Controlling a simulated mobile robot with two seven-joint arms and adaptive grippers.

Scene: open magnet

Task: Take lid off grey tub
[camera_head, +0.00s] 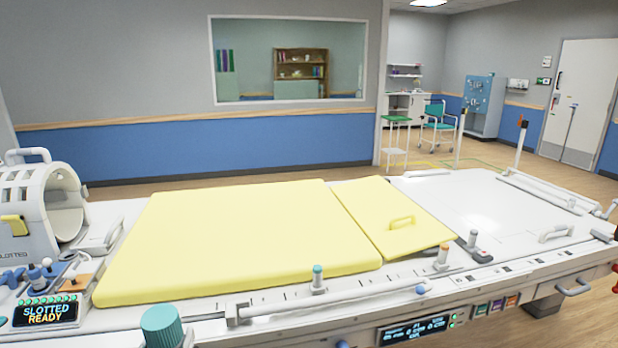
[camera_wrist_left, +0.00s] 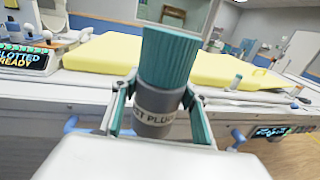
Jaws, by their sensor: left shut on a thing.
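A grey tub (camera_wrist_left: 154,112) with dark lettering, partly covered, stands upright in the middle of the left wrist view. A ribbed teal lid (camera_wrist_left: 168,58) sits on top of it. The lid also shows at the bottom edge of the head view (camera_head: 161,326), where the tub's body is cut off. My left gripper (camera_wrist_left: 160,93) is shut on the grey tub, with one teal finger on each side of its body below the lid. The head view shows little or nothing of this gripper. My right gripper is in neither view.
A long white bench (camera_head: 480,205) carries yellow pads (camera_head: 240,235) behind the tub. A white ring-shaped device (camera_head: 40,205) and a display (camera_head: 45,312) reading "SLOTTED READY" are at the left. Small posts (camera_head: 318,278) and a rail line the front edge.

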